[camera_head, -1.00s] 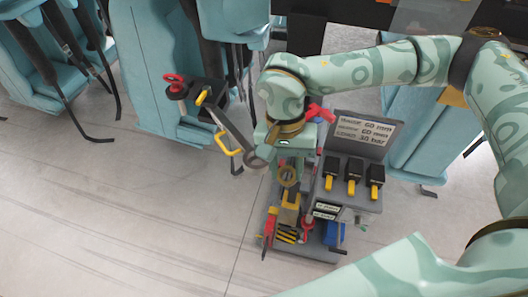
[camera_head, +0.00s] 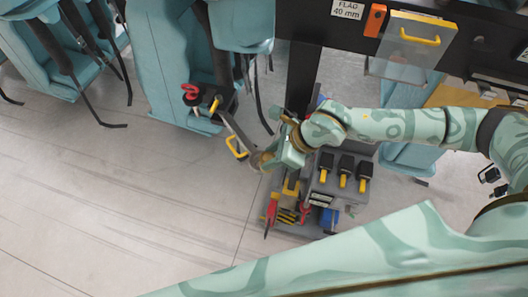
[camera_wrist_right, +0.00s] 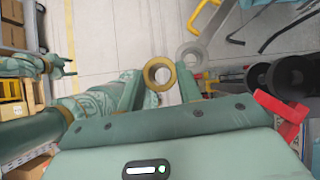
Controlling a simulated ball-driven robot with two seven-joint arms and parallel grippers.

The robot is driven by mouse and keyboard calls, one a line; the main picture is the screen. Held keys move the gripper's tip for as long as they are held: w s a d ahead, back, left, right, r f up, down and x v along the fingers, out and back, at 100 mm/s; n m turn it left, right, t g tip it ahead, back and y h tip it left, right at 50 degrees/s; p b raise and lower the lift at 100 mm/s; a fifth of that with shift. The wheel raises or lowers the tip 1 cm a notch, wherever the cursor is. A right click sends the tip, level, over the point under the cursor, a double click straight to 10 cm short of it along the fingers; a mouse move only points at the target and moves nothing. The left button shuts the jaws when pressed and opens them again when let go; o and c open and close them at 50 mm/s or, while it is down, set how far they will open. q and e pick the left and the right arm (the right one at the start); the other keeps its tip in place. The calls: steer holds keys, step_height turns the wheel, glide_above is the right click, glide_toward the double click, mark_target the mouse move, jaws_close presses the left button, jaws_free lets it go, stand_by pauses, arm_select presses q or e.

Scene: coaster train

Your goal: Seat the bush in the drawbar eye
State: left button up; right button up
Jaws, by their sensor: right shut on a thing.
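My right gripper (camera_wrist_right: 159,80) is shut on the bush (camera_wrist_right: 159,73), a brass-coloured ring held between the fingertips. The drawbar eye (camera_wrist_right: 192,55) is a grey ring just beyond it, up and to the right in the wrist view; the two rings look apart there. In the head view my right gripper (camera_head: 270,160) is at the low end of the grey drawbar (camera_head: 237,131), largely hiding the eye and bush. A green hand-like part, perhaps my left gripper (camera_wrist_right: 68,66), is small at the left of the wrist view; its jaws are unclear.
A grey tool stand (camera_head: 308,198) with several black blocks with yellow handles is just right of and below my gripper. A yellow loop handle (camera_head: 236,147) is beside the drawbar. Teal machine parts (camera_head: 165,70) stand behind. The floor at left is clear.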

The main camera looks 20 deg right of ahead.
steer(key=w+f, duration=0.6)
steer(key=f, duration=0.2)
steer(key=f+b, duration=0.1)
steer(key=shift+w+f, duration=0.35)
steer(key=shift+f, duration=0.05)
steer(key=o, duration=1)
steer(key=shift+f, duration=0.1)
steer(key=shift+o, duration=0.2)
